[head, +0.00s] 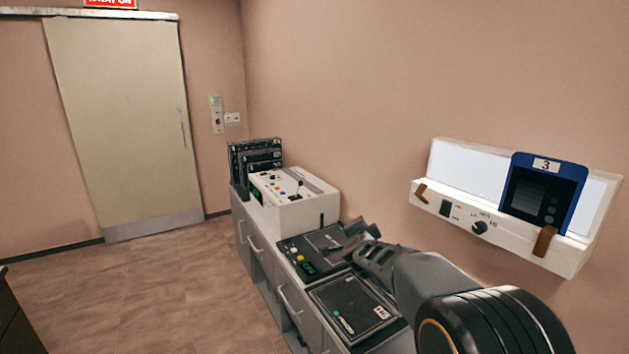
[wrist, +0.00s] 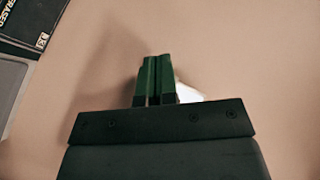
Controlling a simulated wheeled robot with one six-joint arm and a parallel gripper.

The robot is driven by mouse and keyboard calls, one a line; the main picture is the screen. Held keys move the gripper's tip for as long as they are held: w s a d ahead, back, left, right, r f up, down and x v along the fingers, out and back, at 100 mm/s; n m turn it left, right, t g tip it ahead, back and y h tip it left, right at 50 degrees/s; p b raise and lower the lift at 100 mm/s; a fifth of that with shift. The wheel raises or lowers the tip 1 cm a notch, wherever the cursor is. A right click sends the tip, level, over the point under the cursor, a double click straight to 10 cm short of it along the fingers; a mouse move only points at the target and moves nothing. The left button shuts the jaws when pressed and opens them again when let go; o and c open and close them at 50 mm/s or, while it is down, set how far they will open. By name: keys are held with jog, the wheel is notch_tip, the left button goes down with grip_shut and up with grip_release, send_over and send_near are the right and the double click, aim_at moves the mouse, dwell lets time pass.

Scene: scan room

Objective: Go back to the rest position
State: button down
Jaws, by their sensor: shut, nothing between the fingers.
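My gripper (head: 362,230) is at the end of my arm, in front of the wall and above the low cabinet (head: 270,255) in the head view. In the wrist view my gripper (wrist: 155,62) has its two green fingers together with nothing held between them. The wrist view looks mostly at bare wall. My arm comes in from the lower right and hides part of the cabinet top.
A white control console (head: 293,200) and dark racks (head: 256,160) stand on the cabinet's far end. Black panels (head: 350,308) lie nearer. A wall lightbox (head: 470,170) holds a blue cassette marked 3 (head: 545,192). The floor (head: 150,290) before the closed door (head: 120,120) is clear.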

jog(key=s+a+f+n+g+y, duration=0.1)
jog(key=s+f+n+g+y, duration=0.2)
jog(key=s, duration=0.5)
jog(key=s+f+n+g, duration=0.3)
jog(key=s+n+g, duration=0.15)
jog(key=s, duration=0.35)
jog(key=s+a+f+n+g+y, duration=0.1)
jog(key=s+f+n+g+y, duration=0.15)
jog(key=s+n, duration=0.4)
jog(key=s+d+g+h, duration=0.1)
jog(key=s+d+h, duration=0.2)
jog(key=s, duration=0.9)
jog(key=shift+s+d+r, duration=0.2)
jog(key=shift+s+d, duration=0.1)
jog(key=shift+d, duration=0.65)
